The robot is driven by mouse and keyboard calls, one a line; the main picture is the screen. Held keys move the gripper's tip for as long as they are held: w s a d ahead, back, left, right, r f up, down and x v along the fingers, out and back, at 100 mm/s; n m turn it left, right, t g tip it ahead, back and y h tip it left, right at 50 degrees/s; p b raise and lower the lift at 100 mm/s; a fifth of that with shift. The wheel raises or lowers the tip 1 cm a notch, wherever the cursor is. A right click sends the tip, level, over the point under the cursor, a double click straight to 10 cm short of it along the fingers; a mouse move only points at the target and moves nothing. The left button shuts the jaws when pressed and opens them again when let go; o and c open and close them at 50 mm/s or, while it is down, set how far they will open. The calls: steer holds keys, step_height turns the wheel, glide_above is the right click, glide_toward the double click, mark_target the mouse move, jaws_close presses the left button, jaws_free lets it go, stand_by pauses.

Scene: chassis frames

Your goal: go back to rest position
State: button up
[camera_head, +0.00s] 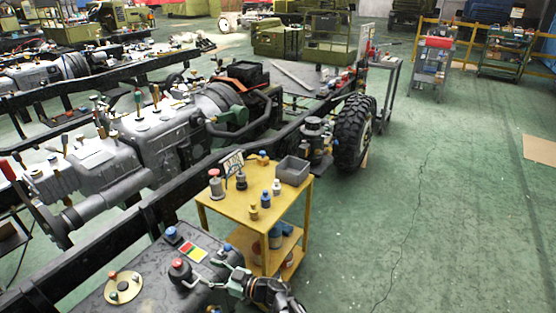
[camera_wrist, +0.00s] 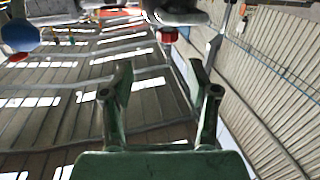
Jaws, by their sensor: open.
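My gripper (camera_head: 207,266) is low in the head view, over the dark top surface (camera_head: 75,300) in the foreground. In the wrist view its two green fingers (camera_wrist: 160,72) stand apart with nothing between them. A red-topped knob (camera_head: 180,267) is just left of the fingers in the head view; I cannot tell whether they touch it. A blue-topped knob (camera_head: 172,234) stands farther back on the same surface. The wrist view shows a red knob (camera_wrist: 167,35) beyond the fingers and a blue ball (camera_wrist: 20,35) at upper left.
A yellow cart (camera_head: 225,205) with several capped pieces and a grey bin (camera_head: 292,170) stands close behind my gripper. A round plate (camera_head: 124,288) with knobs lies left. A long chassis frame (camera_head: 165,203) runs behind, with a tyre (camera_head: 355,132). The green floor (camera_head: 450,210) at right is clear.

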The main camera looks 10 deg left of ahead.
steer(key=w+d+f+m+t+h, duration=0.65)
steer(key=w+d+f+h, duration=0.2)
steer(key=w+d, duration=0.2)
steer(key=s+d+f+m+g+h, duration=0.15)
steer(key=d+f+h, duration=0.25)
steer(key=d+f, duration=0.4)
steer(key=s+d+f+m+g+h, duration=0.1)
steer(key=s+d+f+m+h, duration=0.15)
steer(key=d+f+h, duration=0.55)
steer(key=s+d+f+m+g, duration=0.1)
steer(key=s+d+f+g, duration=0.15)
steer(key=s+d, duration=0.35)
steer(key=s+d+f+g, duration=0.2)
steer(key=s+d+g, duration=0.1)
steer(key=s+d, duration=0.35)
steer(key=s+d+f+m+g+y, duration=0.1)
steer(key=s+d+g, duration=0.1)
steer(key=s, duration=0.5)
steer(key=s+d+f+m+g+y, duration=0.1)
steer(key=s+d+m+g, duration=0.1)
steer(key=s, duration=0.6)
steer(key=s+d+f+m+g+y, duration=0.1)
steer(key=s+d+g, duration=0.3)
steer(key=s, duration=0.4)
steer(key=shift+m+g, duration=0.35)
steer(key=shift+m, duration=0.1)
